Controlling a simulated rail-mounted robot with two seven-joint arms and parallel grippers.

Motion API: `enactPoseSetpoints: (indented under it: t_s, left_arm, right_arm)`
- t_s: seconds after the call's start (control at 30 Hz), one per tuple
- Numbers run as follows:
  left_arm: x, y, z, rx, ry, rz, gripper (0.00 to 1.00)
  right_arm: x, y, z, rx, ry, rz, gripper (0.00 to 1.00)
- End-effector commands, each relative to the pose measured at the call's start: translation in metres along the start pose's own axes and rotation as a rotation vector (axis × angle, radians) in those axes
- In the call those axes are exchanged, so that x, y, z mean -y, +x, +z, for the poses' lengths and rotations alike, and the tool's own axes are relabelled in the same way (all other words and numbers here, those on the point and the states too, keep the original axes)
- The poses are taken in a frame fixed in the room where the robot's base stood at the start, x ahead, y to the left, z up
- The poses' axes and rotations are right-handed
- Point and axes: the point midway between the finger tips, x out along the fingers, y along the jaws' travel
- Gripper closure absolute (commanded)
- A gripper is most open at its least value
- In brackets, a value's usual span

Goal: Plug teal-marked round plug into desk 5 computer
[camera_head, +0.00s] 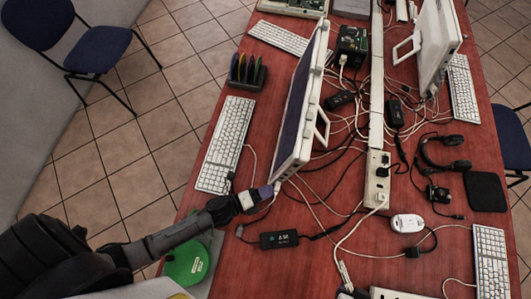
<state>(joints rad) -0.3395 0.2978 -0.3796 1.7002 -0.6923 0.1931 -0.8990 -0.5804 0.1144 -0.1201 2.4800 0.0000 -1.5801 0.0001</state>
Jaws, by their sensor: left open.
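My left gripper (262,195) reaches in from the lower left. It is open, with its fingertips at the lower corner of a white all-in-one computer (290,150) that stands left of the middle of the red table. I cannot tell whether the fingers touch the computer. A small purple patch shows at the fingertips, too small to make out. No teal mark on a round plug can be made out, and no desk number is readable. A second white computer (440,40) stands at the upper right. My right gripper is not in view.
Tangled cables, black adapters (278,239) and a power strip (378,180) crowd the middle of the red table (330,260). A white keyboard (226,145) lies left of the near computer. A green round object (186,263) lies below my left arm. A headset (443,153) lies at right.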

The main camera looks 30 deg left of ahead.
Motion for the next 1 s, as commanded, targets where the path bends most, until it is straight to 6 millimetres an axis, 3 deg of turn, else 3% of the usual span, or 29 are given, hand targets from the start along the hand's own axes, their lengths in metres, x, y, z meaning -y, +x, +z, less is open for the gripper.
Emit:
enactPoseSetpoints:
  t_s: [0.47,1.0]
  left_arm:
    - [0.000,-0.006,-0.001,-0.002,-0.001,-0.001,0.53]
    - [-0.001,-0.102,-0.001,-0.001,-0.002,0.002,0.53]
  right_arm:
    - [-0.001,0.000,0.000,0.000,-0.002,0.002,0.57]
    - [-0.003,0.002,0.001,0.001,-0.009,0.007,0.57]
